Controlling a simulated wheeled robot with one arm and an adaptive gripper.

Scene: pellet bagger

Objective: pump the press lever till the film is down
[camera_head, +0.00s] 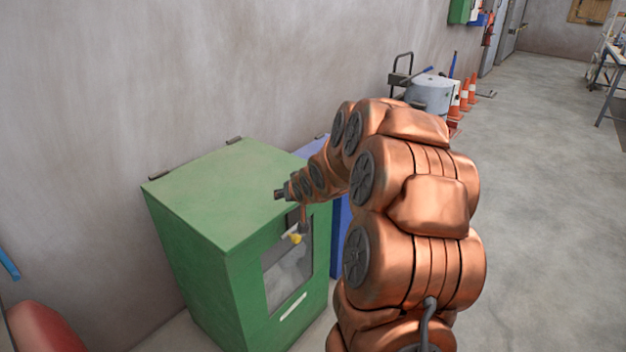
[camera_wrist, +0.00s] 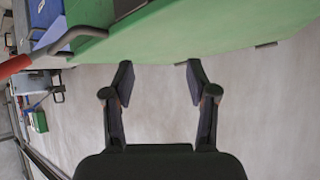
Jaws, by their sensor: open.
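The green cabinet of the bagger (camera_head: 225,195) stands against the wall in the head view. Its front has a window (camera_head: 288,275) with pale grey material behind it, and I cannot tell how far down any film is. In the wrist view a dark bent rod with a red grip (camera_wrist: 14,66), which looks like the press lever, is at the upper left beside the green surface (camera_wrist: 200,30). My gripper (camera_wrist: 159,75) is open with nothing between its fingers, apart from the rod. In the head view my gripper (camera_head: 281,194) is small, near the cabinet's upper front edge.
A small yellow part (camera_head: 295,238) shows at the window top. A blue cabinet (camera_head: 340,235) stands behind the green one, partly hidden by my arm. A grey drum (camera_head: 430,93) and orange cones (camera_head: 464,95) stand farther along the wall. The floor at right (camera_head: 545,200) is clear.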

